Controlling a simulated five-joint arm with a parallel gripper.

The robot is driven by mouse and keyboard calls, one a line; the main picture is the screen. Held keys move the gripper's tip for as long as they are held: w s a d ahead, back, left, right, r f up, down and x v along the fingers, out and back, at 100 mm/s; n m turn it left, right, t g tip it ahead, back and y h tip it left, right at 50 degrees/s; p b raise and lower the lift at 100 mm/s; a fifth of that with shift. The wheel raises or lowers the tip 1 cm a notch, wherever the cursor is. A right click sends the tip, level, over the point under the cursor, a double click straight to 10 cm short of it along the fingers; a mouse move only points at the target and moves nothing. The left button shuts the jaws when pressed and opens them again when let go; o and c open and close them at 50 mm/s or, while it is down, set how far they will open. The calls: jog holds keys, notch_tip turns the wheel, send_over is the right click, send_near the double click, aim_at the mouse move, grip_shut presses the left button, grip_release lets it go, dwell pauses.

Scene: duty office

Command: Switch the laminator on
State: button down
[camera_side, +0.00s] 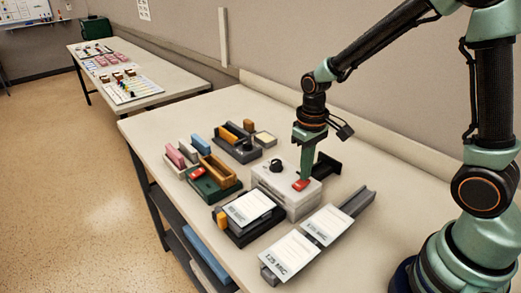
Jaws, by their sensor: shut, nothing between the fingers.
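The laminator looks to be the pale grey box (274,190) near the middle of the table, with a black knob (276,165) on its top. A red switch (300,185) sits on top of the box, to the right of the knob. My gripper (304,177) points down over the right part of the box and is shut, with nothing in it. Its tip is right at the red switch. I cannot tell whether it touches the switch or hovers just above it, nor which way the switch is tipped.
Labelled white sheets (248,207) lie on a dark holder in front of the box. More sheets (290,256) lie on a grey rail at its right. A green tray (210,190) and a dark organiser (235,148) stand to the left. A second table (160,99) is farther back.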

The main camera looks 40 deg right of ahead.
jog(key=shift+f, duration=0.4)
jog(key=shift+r, duration=3.55)
jog(key=s+r+t, duration=0.5)
jog(key=s+r, duration=0.2)
jog(key=r, duration=0.2)
jog(key=shift+s+t, duration=0.25)
jog(key=shift+t, duration=0.05)
